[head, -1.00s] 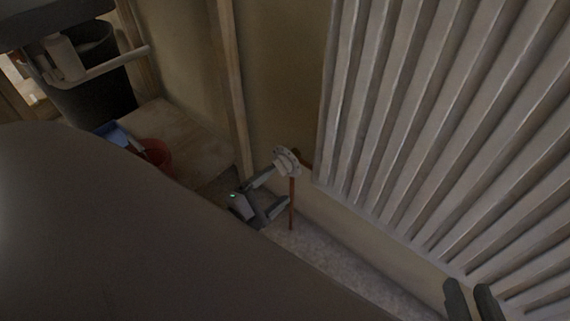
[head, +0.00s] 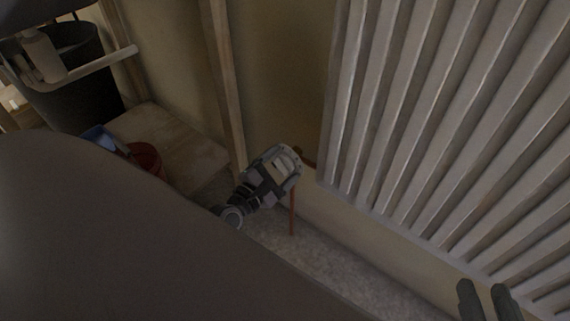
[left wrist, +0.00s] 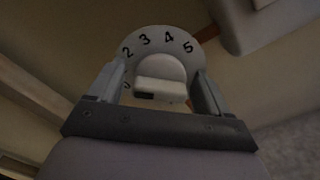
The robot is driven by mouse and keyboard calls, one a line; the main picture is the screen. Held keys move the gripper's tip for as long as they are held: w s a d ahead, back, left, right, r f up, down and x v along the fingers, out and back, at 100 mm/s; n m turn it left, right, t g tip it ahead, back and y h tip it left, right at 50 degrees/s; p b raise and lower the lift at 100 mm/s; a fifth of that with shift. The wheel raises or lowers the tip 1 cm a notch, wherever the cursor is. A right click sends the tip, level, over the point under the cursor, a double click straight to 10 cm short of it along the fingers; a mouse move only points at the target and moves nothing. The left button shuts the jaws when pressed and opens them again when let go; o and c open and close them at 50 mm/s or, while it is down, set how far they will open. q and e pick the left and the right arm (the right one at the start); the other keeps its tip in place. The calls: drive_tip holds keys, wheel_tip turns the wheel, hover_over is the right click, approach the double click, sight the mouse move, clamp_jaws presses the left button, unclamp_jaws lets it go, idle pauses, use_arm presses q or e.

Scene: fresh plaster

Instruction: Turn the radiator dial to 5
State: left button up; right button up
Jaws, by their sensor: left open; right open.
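The radiator dial (head: 286,161) is a pale round knob at the lower left corner of the radiator (head: 430,120), above a thin copper pipe (head: 292,212). In the left wrist view the dial (left wrist: 160,72) shows the numbers 2, 3, 4 and 5 along its upper rim; another mark at its left is partly hidden. My left gripper (head: 282,166) is open, with one finger on each side of the dial. In the left wrist view its fingers (left wrist: 160,86) flank the knob; I cannot tell whether they touch it. My right gripper (head: 489,290) is open and empty at the lower right.
A black bin (head: 72,85), a red bucket (head: 146,158) and a blue item (head: 97,137) stand at the left. A wooden post (head: 222,85) rises left of the dial. Bare floor (head: 330,262) lies below the radiator.

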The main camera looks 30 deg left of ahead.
use_arm(q)
drive_tip(key=shift+w, duration=0.5)
drive_tip(key=shift+c, duration=0.4)
drive_tip(key=c, duration=0.9)
